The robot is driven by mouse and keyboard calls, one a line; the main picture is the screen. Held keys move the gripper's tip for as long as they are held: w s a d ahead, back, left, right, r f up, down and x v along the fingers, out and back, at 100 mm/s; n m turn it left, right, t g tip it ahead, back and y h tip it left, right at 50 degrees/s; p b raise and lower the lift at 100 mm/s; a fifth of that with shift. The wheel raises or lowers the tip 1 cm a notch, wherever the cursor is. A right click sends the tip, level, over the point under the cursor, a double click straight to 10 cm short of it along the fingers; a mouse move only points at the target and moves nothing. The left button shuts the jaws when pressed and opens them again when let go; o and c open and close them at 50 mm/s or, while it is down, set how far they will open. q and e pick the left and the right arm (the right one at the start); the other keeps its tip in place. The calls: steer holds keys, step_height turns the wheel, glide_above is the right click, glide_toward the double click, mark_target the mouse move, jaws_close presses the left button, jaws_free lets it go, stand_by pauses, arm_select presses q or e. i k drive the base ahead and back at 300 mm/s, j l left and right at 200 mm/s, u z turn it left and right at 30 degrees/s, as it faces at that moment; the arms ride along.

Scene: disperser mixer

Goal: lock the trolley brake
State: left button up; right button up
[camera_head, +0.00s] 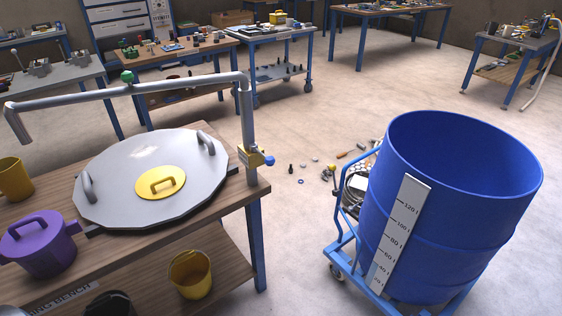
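A blue trolley (337,248) stands on the floor at the lower right and carries a large open blue drum (458,225). A white scale strip with numbers runs up the drum's side. One caster (336,272) shows at the trolley's left corner. I cannot make out a brake pedal or its state; the drum and the picture's lower edge hide much of the trolley. Neither of my grippers is in view.
A wooden bench (215,215) at left holds a grey round lid (130,205), a purple pot (40,250) and a bent grey pipe (130,90). Small parts (328,173) lie on the floor behind the trolley. Floor between bench and trolley is clear.

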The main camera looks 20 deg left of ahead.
mark_target(336, 192)
steer(key=u, duration=0.4)
steer(key=i+u, duration=0.45)
steer(key=i+l+u, duration=0.4)
steer(key=i, duration=0.25)
steer(key=j, duration=0.1)
